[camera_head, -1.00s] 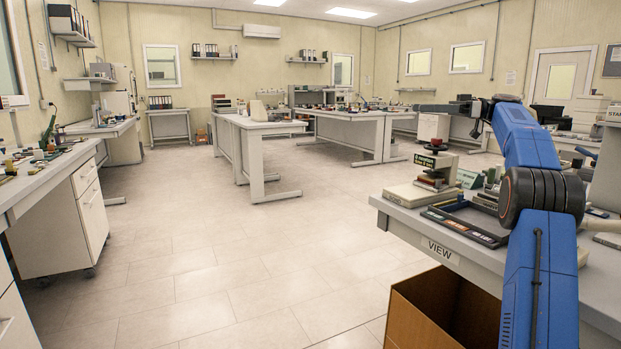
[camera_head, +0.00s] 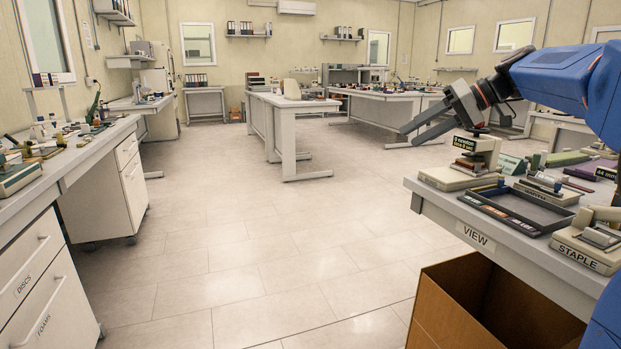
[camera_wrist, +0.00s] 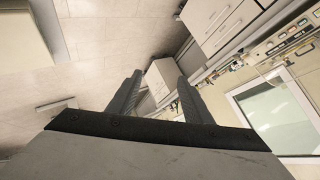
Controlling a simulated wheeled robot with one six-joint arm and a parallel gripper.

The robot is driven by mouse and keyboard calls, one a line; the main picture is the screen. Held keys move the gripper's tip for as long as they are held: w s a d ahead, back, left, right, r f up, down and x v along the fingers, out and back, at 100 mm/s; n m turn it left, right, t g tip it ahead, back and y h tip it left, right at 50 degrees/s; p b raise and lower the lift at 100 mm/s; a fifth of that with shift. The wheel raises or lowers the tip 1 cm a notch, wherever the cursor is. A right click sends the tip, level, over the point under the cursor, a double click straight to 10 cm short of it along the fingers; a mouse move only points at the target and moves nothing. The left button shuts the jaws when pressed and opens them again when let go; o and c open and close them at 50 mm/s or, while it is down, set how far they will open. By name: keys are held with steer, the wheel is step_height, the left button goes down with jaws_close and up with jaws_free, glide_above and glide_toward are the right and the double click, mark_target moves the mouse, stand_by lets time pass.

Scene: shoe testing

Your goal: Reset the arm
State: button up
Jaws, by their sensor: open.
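My gripper (camera_head: 424,130) is at the upper right in the head view, at the end of my blue arm. It hangs over open floor, left of and above the right-hand bench (camera_head: 432,198). Its two fingers point left and slightly down. In the wrist view the two fingers (camera_wrist: 156,95) stand apart with nothing between them. The gripper touches nothing.
The right bench carries a dark tray (camera_head: 520,206), a tester (camera_head: 470,160) and a stapling device (camera_head: 590,240). A cardboard box (camera_head: 450,310) stands below it. A left bench (camera_head: 75,145) has drawers and small items. The floor between (camera_head: 250,230) is clear.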

steer(key=s+a+f+m+h, duration=0.1)
steer(key=s+f+m+h, duration=0.15)
steer(key=s+f, duration=0.6)
steer(key=s+a+f+m+h, duration=0.1)
steer(key=s+a+f+h, duration=0.15)
steer(key=s+f, duration=0.6)
steer(key=s+d+f+h, duration=0.2)
steer(key=s+d+f, duration=0.1)
steer(key=s+f, duration=0.4)
steer(key=s+d+f+m+h, duration=0.1)
steer(key=s+d+f+h, duration=0.1)
steer(key=s+f, duration=0.6)
steer(key=s, duration=0.4)
steer(key=shift+s+d+f+t+h, duration=0.2)
steer(key=shift+s+d+t+h, duration=0.1)
steer(key=shift+s+d+h, duration=0.1)
